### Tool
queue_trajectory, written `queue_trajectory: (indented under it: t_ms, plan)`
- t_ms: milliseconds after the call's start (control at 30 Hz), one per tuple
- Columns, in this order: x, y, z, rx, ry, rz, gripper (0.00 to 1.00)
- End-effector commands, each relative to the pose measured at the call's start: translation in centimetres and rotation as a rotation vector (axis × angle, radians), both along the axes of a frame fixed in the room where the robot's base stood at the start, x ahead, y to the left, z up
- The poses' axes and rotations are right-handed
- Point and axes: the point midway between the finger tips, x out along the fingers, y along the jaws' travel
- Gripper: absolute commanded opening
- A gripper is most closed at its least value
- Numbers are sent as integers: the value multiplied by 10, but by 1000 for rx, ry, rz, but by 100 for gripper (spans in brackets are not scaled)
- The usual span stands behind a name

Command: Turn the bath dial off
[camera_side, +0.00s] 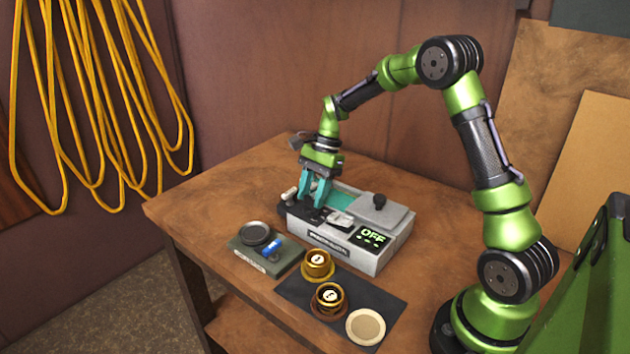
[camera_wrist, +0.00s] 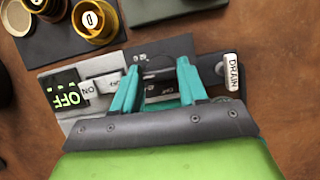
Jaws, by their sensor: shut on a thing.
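The same display (camera_wrist: 65,97) shows at the left in the wrist view. My gripper (camera_side: 317,200) reaches down onto the unit's left end. In the wrist view my gripper's teal fingers (camera_wrist: 157,75) stand a little apart, one on each side of the dark dial (camera_wrist: 160,74), and are shut on it. The fingers partly hide the dial, so its exact angle is unclear. ON and OFF labels show near it.
A white DRAIN handle (camera_wrist: 232,72) is beside the fingers. A dark lid knob (camera_side: 379,200) tops the unit. Brass cups (camera_side: 317,266) and a pale round disc (camera_side: 366,327) are on a dark mat in front. A small scale-like box (camera_side: 264,262) stands left.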

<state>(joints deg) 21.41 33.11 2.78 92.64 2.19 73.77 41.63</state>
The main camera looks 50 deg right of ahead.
Motion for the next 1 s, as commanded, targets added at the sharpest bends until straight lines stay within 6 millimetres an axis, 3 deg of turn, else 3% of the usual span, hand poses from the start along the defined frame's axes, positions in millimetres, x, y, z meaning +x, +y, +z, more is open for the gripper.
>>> queue_trajectory:
  t_ms: [1000]
  plan:
    - [6,3,1,0,0,968,12]
